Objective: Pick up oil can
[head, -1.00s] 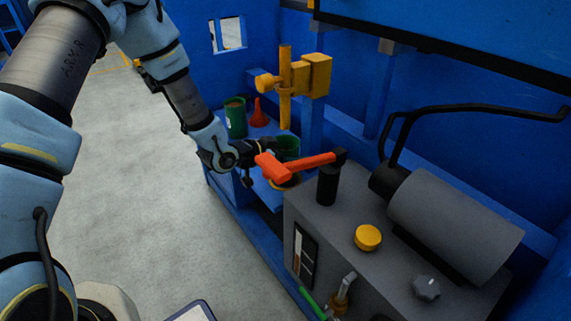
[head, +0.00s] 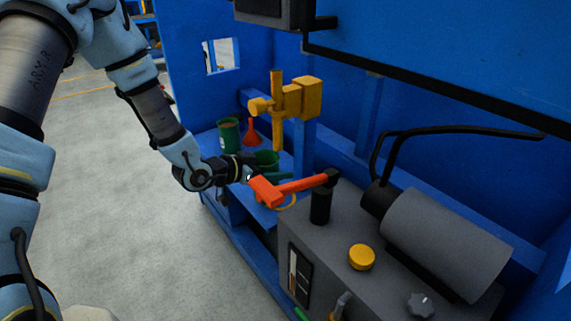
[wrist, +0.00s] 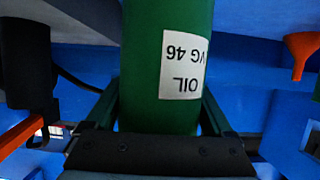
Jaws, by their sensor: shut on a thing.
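A green oil can with a white label reading "OIL VG 46" fills the middle of the wrist view (wrist: 150,40); the label appears upside down. My gripper (wrist: 160,112) is shut on it, one dark green finger on each side. In the head view, my gripper (head: 248,172) reaches in from the left at the held can (head: 266,157), whose lower part is partly hidden. I cannot tell whether the can is clear of the blue surface.
A second green can (head: 229,135) and a red funnel (head: 251,132) stand behind on the blue shelf. An orange lever (head: 300,185) on a black post (head: 321,205) lies close to my gripper. A yellow valve fixture (head: 285,100) rises behind. Grey floor at left is open.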

